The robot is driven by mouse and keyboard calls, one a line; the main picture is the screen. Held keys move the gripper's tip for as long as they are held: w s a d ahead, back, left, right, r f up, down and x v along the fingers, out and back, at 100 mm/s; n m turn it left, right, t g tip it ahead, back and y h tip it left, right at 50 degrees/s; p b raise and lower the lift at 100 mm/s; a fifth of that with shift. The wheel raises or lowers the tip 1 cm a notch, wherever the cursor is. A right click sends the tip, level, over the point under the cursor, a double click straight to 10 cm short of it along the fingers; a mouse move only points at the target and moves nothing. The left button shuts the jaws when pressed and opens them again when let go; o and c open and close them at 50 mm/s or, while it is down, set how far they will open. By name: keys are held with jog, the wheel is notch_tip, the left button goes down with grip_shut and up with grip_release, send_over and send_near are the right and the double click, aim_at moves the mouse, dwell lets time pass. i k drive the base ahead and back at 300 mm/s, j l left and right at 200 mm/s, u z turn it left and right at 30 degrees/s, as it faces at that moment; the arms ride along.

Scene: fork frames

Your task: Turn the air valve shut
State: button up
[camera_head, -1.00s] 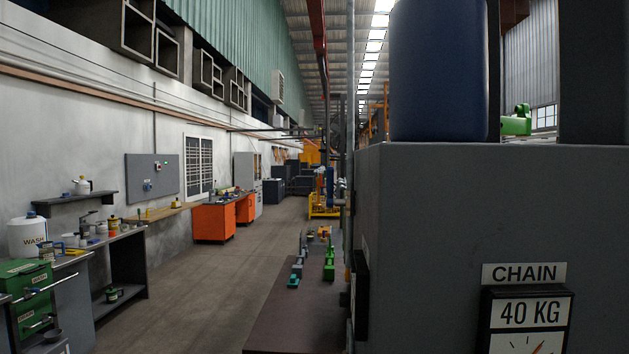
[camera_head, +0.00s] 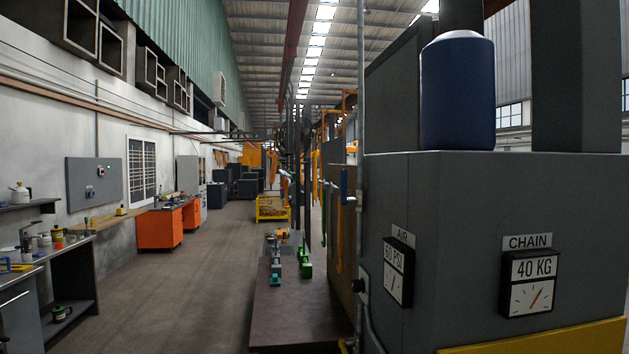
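I cannot make out for certain which thing is the air valve. A gauge marked AIR and 60 PSI (camera_head: 398,272) is on the left face of the big grey machine (camera_head: 470,200). A small dark knob-like part (camera_head: 360,284) sits left of this gauge, beside a pipe. A blue upright part (camera_head: 344,186) shows farther left at the pipe; its kind is unclear. A grey wall panel (camera_head: 75,190) on the left bears small fittings, too small to tell. My gripper is not in view.
A gauge marked CHAIN, 40 KG (camera_head: 532,282), is on the machine's front; a blue tank (camera_head: 457,92) stands on top. A dark table (camera_head: 290,325) with green tools (camera_head: 306,262) stands left of the machine. The aisle floor (camera_head: 190,290) is clear; benches and an orange cabinet (camera_head: 158,230) line the wall.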

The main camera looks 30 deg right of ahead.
aim_at(343, 199)
jog(key=i+j, duration=0.85)
jog(key=i+l, duration=0.1)
jog(key=i, duration=0.3)
jog(key=i+l+u, duration=0.1)
jog(key=i, duration=0.3)
jog(key=i+l, duration=0.15)
jog(key=i, duration=0.25)
